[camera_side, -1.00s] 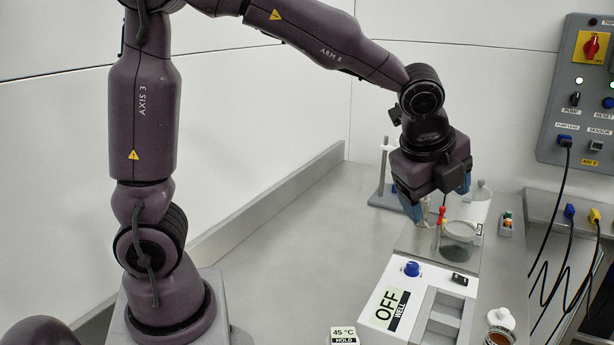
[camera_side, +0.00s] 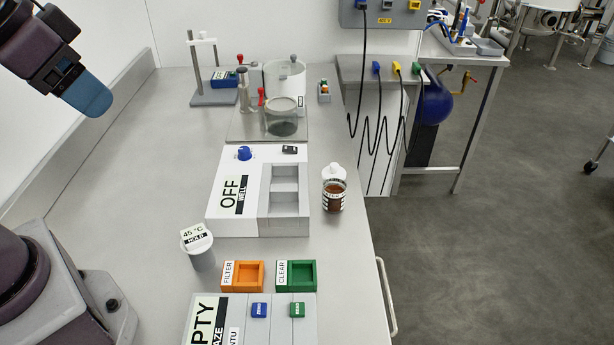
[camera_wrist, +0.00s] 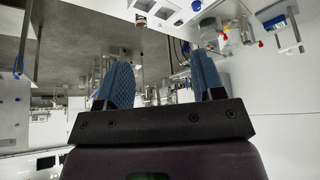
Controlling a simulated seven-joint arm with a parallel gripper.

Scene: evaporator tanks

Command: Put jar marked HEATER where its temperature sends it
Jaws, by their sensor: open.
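A brown jar (camera_side: 334,195) with a white cap stands upright on the bench, right of the white OFF WELL unit (camera_side: 214,205). Its label is too small to read. The unit has a blue knob (camera_side: 244,153) and an empty grey two-step recess (camera_side: 285,190). A sign reading 45 °C HOLD (camera_side: 195,237) tops a grey post. My gripper is at the upper left of the side view, where one blue finger (camera_side: 88,95) shows, well away from the jar. In the wrist view my gripper (camera_wrist: 160,62) is open and empty, fingers spread.
A glass vessel (camera_side: 281,122) and a clear tank (camera_side: 285,85) with red-handled valves stand behind the unit. A stand (camera_side: 213,98) is at the back left. The left bench is clear.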

